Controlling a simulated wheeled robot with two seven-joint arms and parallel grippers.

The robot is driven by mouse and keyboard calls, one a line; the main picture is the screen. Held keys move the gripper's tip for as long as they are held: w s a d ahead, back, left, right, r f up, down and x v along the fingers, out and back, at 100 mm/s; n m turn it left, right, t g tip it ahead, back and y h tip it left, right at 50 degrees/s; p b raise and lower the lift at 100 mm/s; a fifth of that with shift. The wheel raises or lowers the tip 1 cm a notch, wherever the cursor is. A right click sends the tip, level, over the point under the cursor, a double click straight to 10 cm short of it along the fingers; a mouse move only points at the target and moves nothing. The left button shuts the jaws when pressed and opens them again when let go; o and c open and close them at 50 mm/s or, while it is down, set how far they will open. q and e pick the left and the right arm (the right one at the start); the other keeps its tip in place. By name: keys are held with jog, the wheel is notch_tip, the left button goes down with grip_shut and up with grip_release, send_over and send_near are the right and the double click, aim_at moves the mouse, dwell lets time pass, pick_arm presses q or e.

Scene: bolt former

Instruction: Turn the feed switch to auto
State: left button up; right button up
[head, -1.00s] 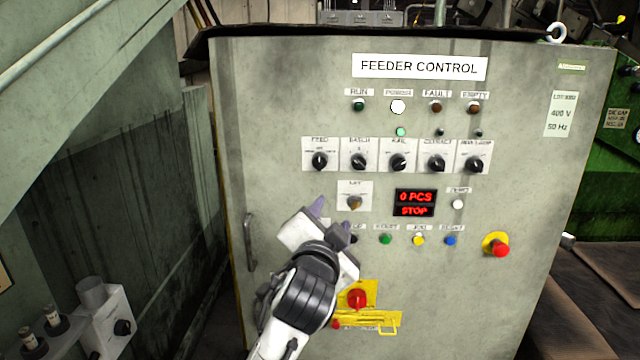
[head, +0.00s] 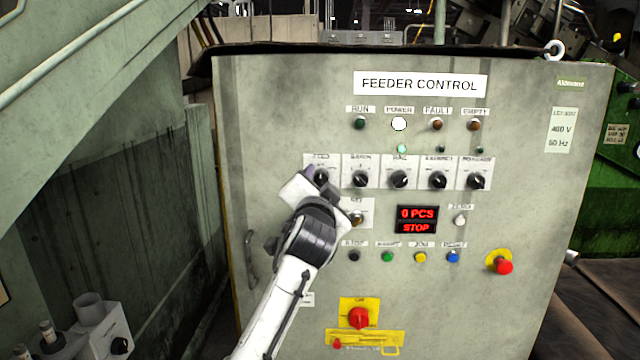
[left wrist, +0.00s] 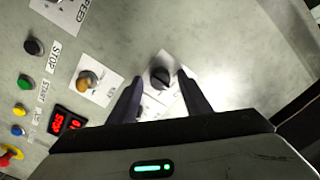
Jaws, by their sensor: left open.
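The feed switch (head: 321,176) is a black knob on a white plate, leftmost in the row of selectors on the feeder control panel (head: 270,100). My left gripper (head: 318,175) is in front of it and partly covers its plate. In the left wrist view, the feed switch knob (left wrist: 160,77) shows between the tips of my open left gripper (left wrist: 160,88). Clear gaps show on both sides of the knob, and contact cannot be made out. The position the knob points to is too small to read. My right gripper is in neither view.
Beside the feed switch is the batch selector (head: 360,179). The key switch (head: 356,218) sits below, close to my left wrist. The display (head: 416,220) reads 0 PCS and STOP. A red emergency button (head: 504,266) and a red rotary switch (head: 359,317) stick out lower down.

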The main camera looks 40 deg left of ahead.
pick_arm(q)
jog(key=c, duration=1)
jog(key=shift+r+m+p, duration=0.2)
jog(key=shift+m+p, duration=0.3)
jog(key=shift+p, duration=0.55)
jog(key=shift+c, duration=0.2)
jog(key=shift+m+p, duration=0.3)
jog(key=shift+p, duration=0.25)
jog(key=m+p, duration=0.2)
jog(key=p, duration=0.1)
jog(key=shift+r+m, duration=0.15)
jog(key=shift+m, duration=0.15)
jog(key=m+p, duration=0.2)
jog(key=p, duration=0.1)
jog(key=shift+m, duration=0.4)
jog(key=shift+f+m+p, duration=0.25)
jog(key=shift+m+p, duration=0.5)
jog(key=shift+m, duration=0.15)
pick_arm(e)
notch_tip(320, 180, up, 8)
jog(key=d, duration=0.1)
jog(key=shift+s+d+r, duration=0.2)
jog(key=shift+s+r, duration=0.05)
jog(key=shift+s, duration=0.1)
